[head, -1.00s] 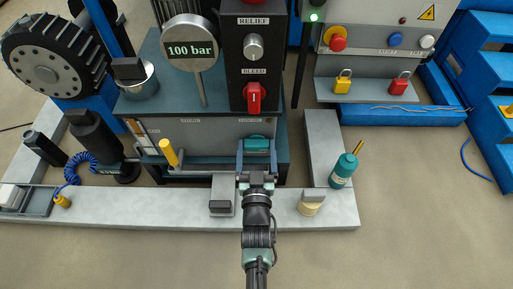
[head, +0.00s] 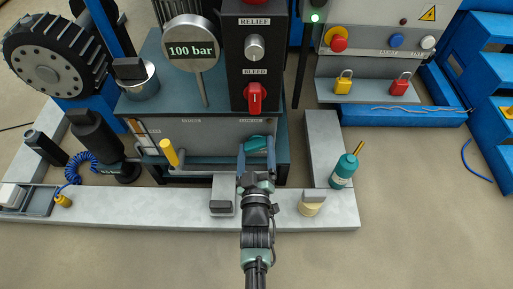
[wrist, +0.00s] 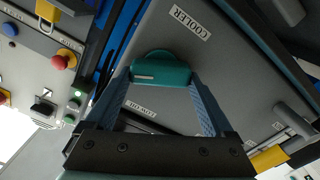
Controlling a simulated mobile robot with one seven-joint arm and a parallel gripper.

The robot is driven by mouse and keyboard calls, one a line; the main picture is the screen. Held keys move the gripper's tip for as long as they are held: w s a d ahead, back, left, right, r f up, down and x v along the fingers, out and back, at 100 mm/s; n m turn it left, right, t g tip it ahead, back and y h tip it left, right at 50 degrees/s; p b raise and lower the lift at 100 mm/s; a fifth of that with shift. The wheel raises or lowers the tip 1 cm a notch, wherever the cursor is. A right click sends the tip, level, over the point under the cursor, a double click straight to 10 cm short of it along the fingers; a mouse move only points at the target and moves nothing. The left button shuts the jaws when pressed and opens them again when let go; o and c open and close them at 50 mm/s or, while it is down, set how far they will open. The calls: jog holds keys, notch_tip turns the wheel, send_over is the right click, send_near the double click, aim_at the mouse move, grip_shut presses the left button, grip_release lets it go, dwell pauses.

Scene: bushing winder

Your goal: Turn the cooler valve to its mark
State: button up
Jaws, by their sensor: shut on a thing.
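The cooler valve (head: 257,143) is a teal handle on the front of the grey tank, below the black control column. In the wrist view the teal handle (wrist: 160,70) lies between the tips of my two blue fingers, with a short pale line on it. My gripper (head: 256,153) is shut on this handle, one finger at each end. In the head view the handle is tilted, its right end higher. A "COOLER" label (wrist: 190,22) sits on the panel beyond it. I cannot make out the valve's mark.
A yellow-gripped lever (head: 169,152) stands left of the valve. The red bleed knob (head: 255,97) is above. On the grey ledge, a teal bottle (head: 344,171) and a cream-coloured pot (head: 311,204) stand to the right. The floor in front is clear.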

jog(key=n, duration=0.6)
jog(key=shift+a+f+n, duration=0.1)
jog(key=shift+f+n, duration=0.05)
jog(key=shift+n, duration=0.15)
jog(key=n, duration=0.3)
jog(key=n+p, duration=0.1)
jog(key=n, duration=0.1)
jog(key=shift+s+f+n, duration=0.1)
jog(key=shift+f+n, duration=0.1)
jog(key=shift+n, duration=0.2)
jog(key=o, duration=1.1)
jog(key=s+p, duration=0.6)
jog(key=s, duration=0.7)
